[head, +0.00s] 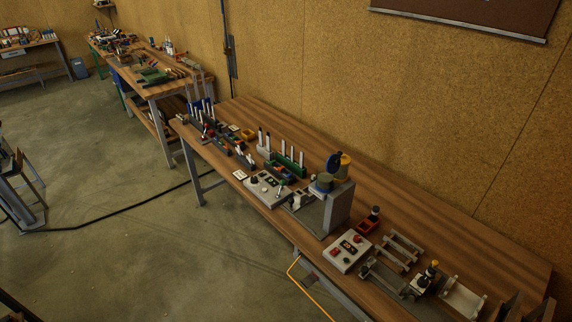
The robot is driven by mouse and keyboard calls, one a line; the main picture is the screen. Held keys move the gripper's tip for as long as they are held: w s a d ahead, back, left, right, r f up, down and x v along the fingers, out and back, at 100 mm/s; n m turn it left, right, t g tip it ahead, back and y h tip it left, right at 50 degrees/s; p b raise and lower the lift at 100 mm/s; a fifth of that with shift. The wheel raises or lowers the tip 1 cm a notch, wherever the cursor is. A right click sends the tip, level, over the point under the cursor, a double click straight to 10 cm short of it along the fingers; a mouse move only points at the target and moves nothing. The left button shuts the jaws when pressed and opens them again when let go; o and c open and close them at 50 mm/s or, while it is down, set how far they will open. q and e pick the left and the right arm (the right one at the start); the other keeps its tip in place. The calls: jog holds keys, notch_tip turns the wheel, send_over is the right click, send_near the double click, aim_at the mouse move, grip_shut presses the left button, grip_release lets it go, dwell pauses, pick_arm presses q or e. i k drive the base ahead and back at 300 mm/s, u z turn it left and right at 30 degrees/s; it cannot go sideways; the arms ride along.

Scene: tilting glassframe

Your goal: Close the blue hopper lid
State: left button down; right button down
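A grey machine box (338,208) stands on the wooden workbench (290,125) right of the middle. On top of it is a short blue-rimmed hopper (323,186) whose upper face looks dull olive. A round dark-blue lid (334,162) stands up steeply at the hopper's back edge, so the hopper looks open. A yellowish cylinder (344,172) stands just behind and to the right of the lid. The picture is too small to show the hinge. Neither of my grippers is in view.
Left of the machine stand a grey control panel (267,189) and a green rack (285,164) with white rods. To the right are another button box (351,251), a red container (368,222) and metal brackets (403,249). The concrete floor (180,260) in front is mostly clear.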

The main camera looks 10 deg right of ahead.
aim_at(334, 163)
jog(key=u, duration=0.35)
jog(key=i, duration=1.05)
jog(key=z, duration=0.9)
